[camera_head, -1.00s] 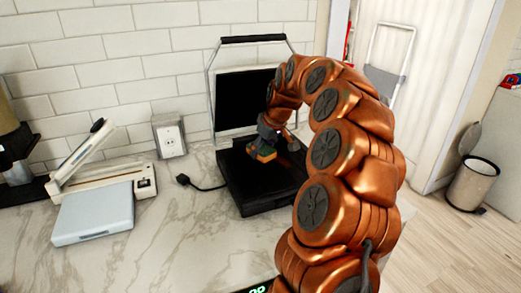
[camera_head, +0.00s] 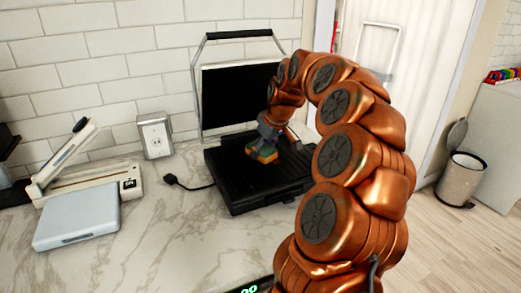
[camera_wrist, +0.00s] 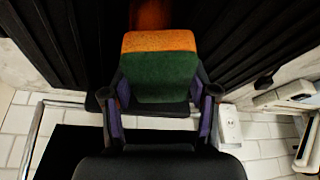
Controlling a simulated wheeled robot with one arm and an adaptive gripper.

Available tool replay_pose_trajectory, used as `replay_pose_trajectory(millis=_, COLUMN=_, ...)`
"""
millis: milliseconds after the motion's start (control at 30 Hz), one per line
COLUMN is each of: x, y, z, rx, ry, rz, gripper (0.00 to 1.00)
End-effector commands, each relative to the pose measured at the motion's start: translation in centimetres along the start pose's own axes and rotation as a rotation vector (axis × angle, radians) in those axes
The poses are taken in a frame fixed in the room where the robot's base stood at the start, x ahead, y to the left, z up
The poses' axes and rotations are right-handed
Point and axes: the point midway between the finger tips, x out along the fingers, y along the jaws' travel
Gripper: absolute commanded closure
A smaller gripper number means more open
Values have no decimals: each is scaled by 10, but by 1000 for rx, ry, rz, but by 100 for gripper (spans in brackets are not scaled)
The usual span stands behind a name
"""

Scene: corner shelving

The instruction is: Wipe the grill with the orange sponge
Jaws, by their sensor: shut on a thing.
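The sponge (camera_head: 262,154) is a block with an orange layer and a dark green layer. My gripper (camera_head: 268,138) is shut on it over the lower plate of the open grill (camera_head: 240,193). The sponge looks low against the ridged black plate; exact contact is hard to see. In the wrist view, the fingers of my gripper (camera_wrist: 159,92) hold the green part of the sponge (camera_wrist: 158,68) from both sides, with the orange layer farther out. Dark grill ridges (camera_wrist: 250,40) show around it. The raised lid (camera_head: 235,95) stands upright behind, with its handle on top.
A wall socket (camera_head: 155,136) and a black plug with its cord (camera_head: 185,184) are left of the grill. A pale blue-grey flat box (camera_head: 76,218) and a white hinged device (camera_head: 95,180) lie farther left. Bare marble counter (camera_head: 165,235) is in front. A bin (camera_head: 462,178) stands at right.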

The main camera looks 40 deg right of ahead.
Motion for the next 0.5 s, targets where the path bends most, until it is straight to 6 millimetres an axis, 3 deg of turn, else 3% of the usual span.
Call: replay_pose_trajectory(millis=500, x=-14, y=-3, z=29, rx=0, ry=2, rz=0, gripper=61)
